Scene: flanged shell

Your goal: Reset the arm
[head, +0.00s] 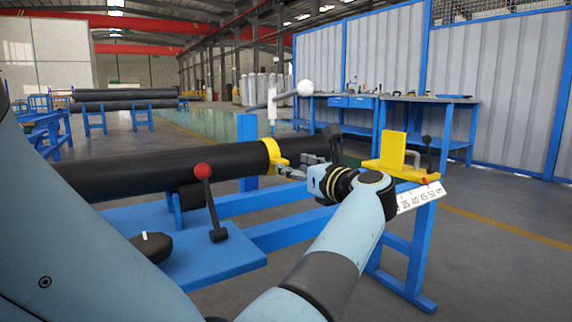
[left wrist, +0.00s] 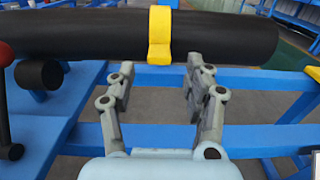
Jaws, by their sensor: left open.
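My left arm (head: 345,225) reaches in from the lower edge, and its gripper (head: 288,166) is in front of the black pipe's near side. In the left wrist view the two fingers (left wrist: 160,75) are spread apart with nothing between them. The black pipe (head: 170,168) lies across a blue stand, and a yellow ring (head: 271,156) wraps around it close to the gripper. In the left wrist view the ring (left wrist: 160,35) is just beyond the fingertips; I cannot tell whether they touch. My right gripper is out of view.
A red-knobbed lever (head: 208,200) stands on the blue stand (head: 225,265). A white-balled handle (head: 290,93) rises behind the pipe. Floor at far right is clear.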

